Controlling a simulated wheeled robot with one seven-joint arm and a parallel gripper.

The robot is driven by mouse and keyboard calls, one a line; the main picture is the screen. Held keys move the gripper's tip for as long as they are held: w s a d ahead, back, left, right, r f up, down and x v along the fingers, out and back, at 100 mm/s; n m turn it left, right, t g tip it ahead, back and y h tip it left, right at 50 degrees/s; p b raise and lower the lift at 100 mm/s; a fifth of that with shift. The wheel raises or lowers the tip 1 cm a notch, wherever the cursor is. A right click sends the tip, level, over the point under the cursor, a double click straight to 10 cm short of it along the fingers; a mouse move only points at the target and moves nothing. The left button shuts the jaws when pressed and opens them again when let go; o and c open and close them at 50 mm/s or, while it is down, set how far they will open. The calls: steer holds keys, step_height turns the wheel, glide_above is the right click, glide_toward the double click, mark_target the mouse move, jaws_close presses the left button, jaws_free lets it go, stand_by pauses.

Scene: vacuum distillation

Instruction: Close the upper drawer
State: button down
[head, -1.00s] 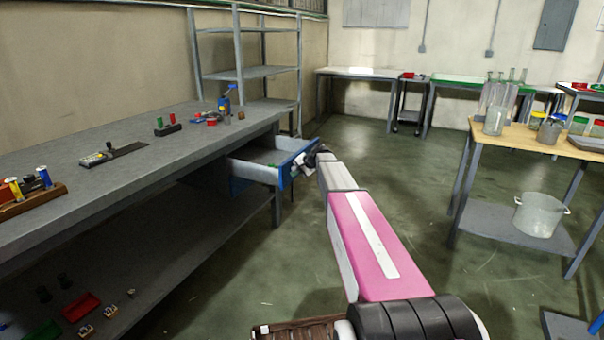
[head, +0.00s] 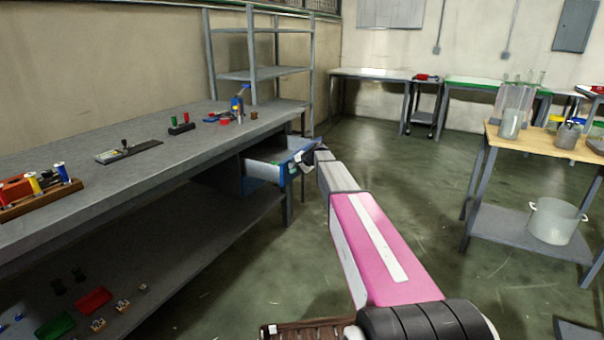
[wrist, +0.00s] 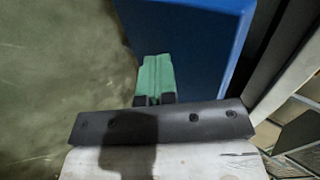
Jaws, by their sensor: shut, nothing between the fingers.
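The upper drawer (head: 262,170) is grey inside with a blue front and sticks out, open, from beneath the right end of the grey workbench (head: 150,150). My gripper (head: 303,162) is shut and empty at the drawer's outer side. In the wrist view its green fingers (wrist: 156,75) are together and lie over the blue drawer panel (wrist: 196,40). They look very close to the panel; I cannot tell whether they touch it. My arm hides part of the drawer's right side in the head view.
A grey shelf rack (head: 252,60) is behind. A wooden-topped table (head: 545,142) with glassware stands right. The floor between is clear.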

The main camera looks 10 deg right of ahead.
steer(key=w+a, duration=0.5)
steer(key=a, duration=0.2)
steer(key=w+a, duration=0.5)
steer(key=a, duration=0.1)
steer(key=w+a, duration=0.5)
steer(key=a, duration=0.2)
steer(key=shift+w+a, duration=0.1)
steer(key=shift+a, duration=0.25)
steer(key=shift+w+a, duration=0.1)
steer(key=shift+a, duration=0.05)
steer(key=s+d, duration=0.3)
steer(key=shift+d, duration=0.35)
steer(key=s+f+v, duration=0.1)
steer(key=v, duration=0.9)
steer(key=s+d+f+n+g+h, duration=0.2)
steer(key=s+d+f, duration=0.4)
steer(key=s, duration=1.1)
steer(key=s+d+f+n+g+h, duration=0.1)
steer(key=s+d+f, duration=0.5)
steer(key=s, duration=1.2)
steer(key=s+d+f+n+g+h, duration=0.2)
steer(key=s+d+f+n+h, duration=0.2)
steer(key=s, duration=1.3)
step_height(320, 180, down, 3)
steer(key=d, duration=0.2)
steer(key=shift+s+d+f+g+h, duration=0.2)
steer(key=shift+d+g+h, duration=0.1)
steer(key=shift+d, duration=0.1)
